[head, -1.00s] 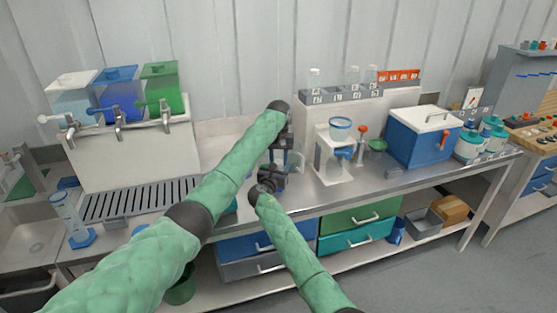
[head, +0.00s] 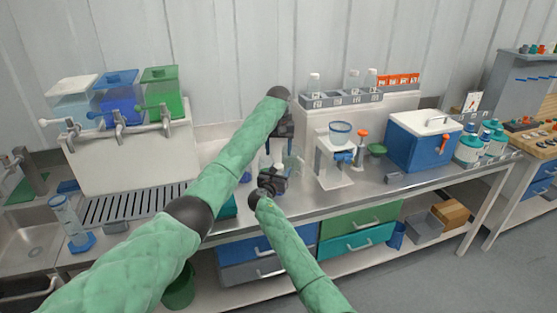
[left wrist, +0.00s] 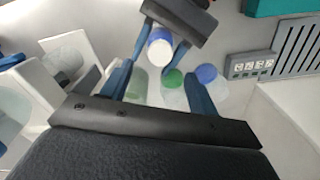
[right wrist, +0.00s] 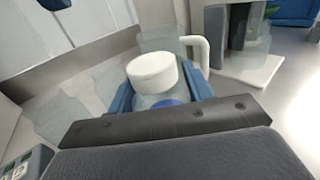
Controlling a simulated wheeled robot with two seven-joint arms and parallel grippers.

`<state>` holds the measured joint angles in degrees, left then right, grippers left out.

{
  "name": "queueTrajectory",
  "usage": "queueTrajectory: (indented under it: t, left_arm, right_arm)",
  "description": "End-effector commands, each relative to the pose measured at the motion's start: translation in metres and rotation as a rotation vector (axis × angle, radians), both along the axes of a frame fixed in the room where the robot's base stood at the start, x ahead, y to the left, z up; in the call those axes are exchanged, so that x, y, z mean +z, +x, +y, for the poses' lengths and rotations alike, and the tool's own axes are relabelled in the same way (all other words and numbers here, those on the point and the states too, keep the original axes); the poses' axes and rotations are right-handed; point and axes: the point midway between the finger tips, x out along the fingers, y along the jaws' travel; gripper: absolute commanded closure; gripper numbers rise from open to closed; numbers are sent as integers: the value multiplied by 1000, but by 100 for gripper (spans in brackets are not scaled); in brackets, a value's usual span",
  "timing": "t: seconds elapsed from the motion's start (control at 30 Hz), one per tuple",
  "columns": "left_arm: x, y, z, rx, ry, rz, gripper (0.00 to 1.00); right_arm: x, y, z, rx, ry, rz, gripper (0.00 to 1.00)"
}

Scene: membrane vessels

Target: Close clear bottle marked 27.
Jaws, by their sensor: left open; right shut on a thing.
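A clear bottle (right wrist: 163,103) with a white cap (right wrist: 152,72) on its top stands between the fingers of my right gripper (right wrist: 160,92), which is shut on it. Something blue shows low in the bottle. The white cap also shows from above in the left wrist view (left wrist: 159,47), between the right gripper's fingers. No number 27 is legible, and I cannot tell how tightly the cap sits. My left gripper (head: 284,140) is open and empty, raised above and behind the right gripper (head: 272,181). Its spread blue fingers also show in the left wrist view (left wrist: 160,90).
Bottles with a green cap (left wrist: 172,79) and a blue cap (left wrist: 206,73) stand below my left gripper. A white stand (head: 333,172) and a blue cooler (head: 415,147) are to the right on the bench. A drain grate (head: 120,203) lies left.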

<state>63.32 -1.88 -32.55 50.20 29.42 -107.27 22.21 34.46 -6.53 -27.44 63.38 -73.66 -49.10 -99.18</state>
Motion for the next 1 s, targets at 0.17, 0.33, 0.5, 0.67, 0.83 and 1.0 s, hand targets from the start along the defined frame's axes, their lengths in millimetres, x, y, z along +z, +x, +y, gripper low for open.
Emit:
queueTrajectory:
  t: [0.17, 0.33, 0.5, 0.67, 0.83, 1.0]
  left_arm:
    - [31, 0, 0, 0, 0, 0, 40]
    - [49, 1, 0, 0, 0, 0, 40]
    - [55, 0, 0, 0, 0, 2, 40]
    - [55, 0, 0, 0, 0, 2, 40]
    - [55, 0, 0, 0, 0, 2, 40]
    - [55, 0, 0, 0, 0, 1, 40]
  right_arm:
    - [-1, 0, 0, 0, 0, 1, 100]
    - [-1, 0, 0, 0, 0, 1, 100]
    - [-1, 0, 0, 0, 0, 1, 100]
    - [-1, 0, 0, 0, 0, 1, 100]
    - [0, 0, 0, 0, 0, 1, 34]
    - [0, 0, 0, 0, 0, 0, 24]
